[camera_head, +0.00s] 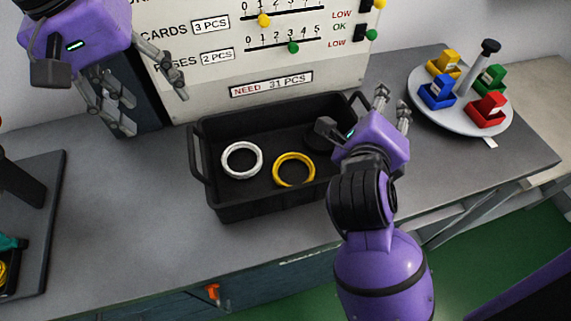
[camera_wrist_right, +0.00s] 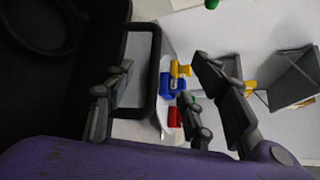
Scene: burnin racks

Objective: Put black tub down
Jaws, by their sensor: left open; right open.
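The black tub (camera_head: 262,204) stands on the grey bench below the white board, and looks level. It holds a white ring (camera_head: 241,175), a yellow ring (camera_head: 274,174) and a dark round thing partly hidden by my right gripper. My right gripper (camera_head: 392,103) is open at the tub's right end. In the right wrist view the tub's handle (camera_wrist_right: 155,75) shows between the spread fingers, closer to the left one; I cannot tell whether they touch. My left gripper (camera_head: 155,112) is open and empty, raised behind and left of the tub, clear of its left handle.
A round grey tray (camera_head: 448,112) with yellow, green, blue and red pieces around a post stands at the right. A dark stand (camera_head: 40,225) is at the left edge. The white board (camera_head: 270,60) rises behind the tub. Bare bench lies left of the tub.

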